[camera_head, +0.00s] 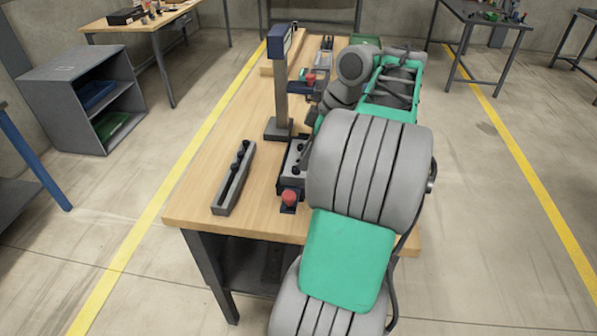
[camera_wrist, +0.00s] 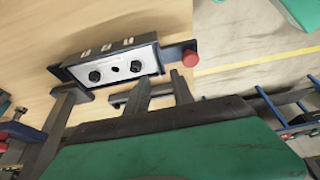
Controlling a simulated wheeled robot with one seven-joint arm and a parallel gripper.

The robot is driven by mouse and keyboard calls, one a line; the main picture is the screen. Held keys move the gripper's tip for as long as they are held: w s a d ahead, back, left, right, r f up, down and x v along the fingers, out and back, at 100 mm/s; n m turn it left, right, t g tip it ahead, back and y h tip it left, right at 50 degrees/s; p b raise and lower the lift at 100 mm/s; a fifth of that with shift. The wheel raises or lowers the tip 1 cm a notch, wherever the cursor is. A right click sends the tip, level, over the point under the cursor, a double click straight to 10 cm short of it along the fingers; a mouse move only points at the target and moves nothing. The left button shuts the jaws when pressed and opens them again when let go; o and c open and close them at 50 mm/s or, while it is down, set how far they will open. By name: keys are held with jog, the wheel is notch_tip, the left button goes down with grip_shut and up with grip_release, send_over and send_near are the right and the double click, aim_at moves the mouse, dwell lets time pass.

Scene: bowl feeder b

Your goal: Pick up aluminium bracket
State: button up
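I cannot clearly make out an aluminium bracket in either view. In the wrist view my gripper (camera_wrist: 162,86) shows two grey fingers standing apart, with no object clearly held between them. A short grey bar (camera_wrist: 122,98) shows behind and beside the fingers, low against the bench. I cannot tell whether it is the bracket. In the head view my arm covers the right part of the bench, and my gripper is hidden or cannot be picked out there.
A control box (camera_wrist: 112,68) with black knobs and a red button (camera_wrist: 190,58) are close to my fingers. On the wooden bench (camera_head: 205,200) stand a grey rail (camera_head: 234,180) with black knobs and a dark post (camera_head: 281,95). The bench's left side is mostly clear.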

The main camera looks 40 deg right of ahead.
aim_at(286, 178)
jog(key=b+x, duration=0.1)
jog(key=x, duration=0.1)
jog(key=b+x, duration=0.1)
jog(key=x, duration=0.2)
jog(key=b+x, duration=0.1)
jog(key=x, duration=0.1)
jog(key=shift+w+d+f, duration=0.1)
jog(key=shift+w+f, duration=0.1)
jog(key=shift+w, duration=0.2)
jog(key=shift+c, duration=0.4)
grip_shut()
jog(key=shift+r, duration=0.1)
dwell(0.3)
